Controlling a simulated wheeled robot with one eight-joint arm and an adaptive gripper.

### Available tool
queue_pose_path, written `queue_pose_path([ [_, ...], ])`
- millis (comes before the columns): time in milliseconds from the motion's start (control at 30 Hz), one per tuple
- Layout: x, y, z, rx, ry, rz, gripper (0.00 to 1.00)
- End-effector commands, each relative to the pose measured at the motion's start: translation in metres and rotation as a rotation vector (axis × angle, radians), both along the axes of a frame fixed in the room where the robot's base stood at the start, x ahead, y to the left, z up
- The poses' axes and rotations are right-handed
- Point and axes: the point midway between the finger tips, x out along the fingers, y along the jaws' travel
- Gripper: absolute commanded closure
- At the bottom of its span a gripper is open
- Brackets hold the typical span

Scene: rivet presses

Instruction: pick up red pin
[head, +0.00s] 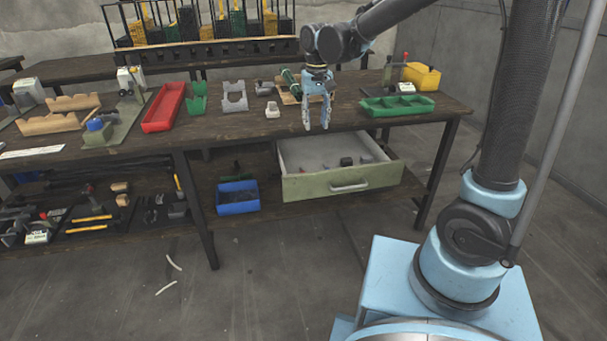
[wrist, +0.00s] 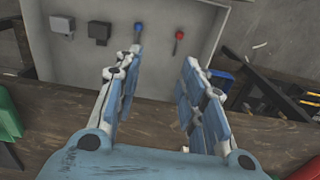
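The red pin (wrist: 179,36) has a round red head and stands in the open drawer (head: 312,188), right of a blue pin (wrist: 138,28) in the wrist view. In the head view the pin is too small to tell. My gripper (head: 316,127) points down above the drawer, near the table's front edge. In the wrist view my gripper (wrist: 161,58) has its fingers apart with nothing between them. The red pin shows beyond the fingertips, close to the right finger's line.
A grey block (wrist: 62,25) and a dark block (wrist: 99,32) also sit in the drawer. A red tray (head: 163,107) and a green tray (head: 397,105) stand on top. A blue bin (head: 237,197) is on the lower shelf.

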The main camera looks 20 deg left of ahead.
Motion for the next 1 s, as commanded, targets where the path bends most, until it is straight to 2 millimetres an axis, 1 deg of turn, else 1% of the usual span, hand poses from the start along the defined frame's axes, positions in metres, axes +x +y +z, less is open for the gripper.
queue_pose_path([
  [33,-0.004,0.014,-0.004,-0.002,0.002,0.013,0.63],
  [100,-0.008,0.026,-0.008,-0.006,0.004,0.022,0.63],
  [233,-0.012,0.038,-0.012,-0.009,0.006,0.030,0.63],
  [367,-0.013,0.039,-0.024,-0.009,0.006,0.031,0.63],
  [800,-0.012,0.039,-0.097,-0.009,0.006,0.030,0.63],
  [900,-0.012,0.039,-0.113,-0.009,0.006,0.030,0.63],
  [1000,-0.012,0.039,-0.124,-0.009,0.006,0.030,0.63],
])
